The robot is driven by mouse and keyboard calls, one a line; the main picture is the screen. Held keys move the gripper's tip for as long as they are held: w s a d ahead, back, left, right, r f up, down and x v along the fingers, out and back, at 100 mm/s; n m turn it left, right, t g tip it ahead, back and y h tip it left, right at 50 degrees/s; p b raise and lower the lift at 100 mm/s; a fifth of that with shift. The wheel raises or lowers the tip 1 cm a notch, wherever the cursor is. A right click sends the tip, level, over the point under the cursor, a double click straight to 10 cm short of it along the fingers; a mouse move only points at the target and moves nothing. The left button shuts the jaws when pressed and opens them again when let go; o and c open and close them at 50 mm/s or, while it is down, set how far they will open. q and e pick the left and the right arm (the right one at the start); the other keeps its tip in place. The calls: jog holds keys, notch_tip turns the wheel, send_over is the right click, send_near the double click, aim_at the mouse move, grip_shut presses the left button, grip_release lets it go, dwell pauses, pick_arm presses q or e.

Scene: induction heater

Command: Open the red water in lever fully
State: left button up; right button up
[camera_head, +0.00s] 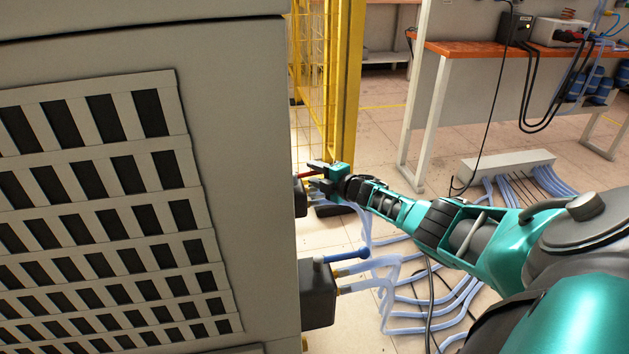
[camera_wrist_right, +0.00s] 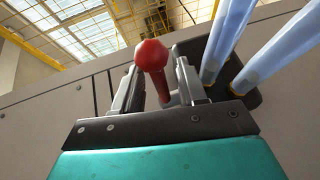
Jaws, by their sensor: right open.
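The red water in lever (camera_wrist_right: 152,58) shows in the right wrist view with its rounded red end toward the camera. In the head view only a small part of the red lever (camera_head: 305,175) shows at the cabinet's side edge. My right gripper (camera_wrist_right: 152,82) is open, with one finger on each side of the lever. I cannot tell whether either finger touches it. In the head view my right gripper (camera_head: 316,176) reaches from the right to the cabinet's edge. My left gripper is not in view.
The large grey cabinet (camera_head: 235,130) with vents fills the left. Below my right gripper, a blue lever (camera_head: 346,255) sits on a dark block (camera_head: 318,290) with hoses. A yellow fence post (camera_head: 347,90) stands behind. An orange-topped table (camera_head: 470,50) is at the back right.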

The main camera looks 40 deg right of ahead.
jog(key=shift+w, duration=0.4)
jog(key=shift+c, duration=0.5)
grip_shut()
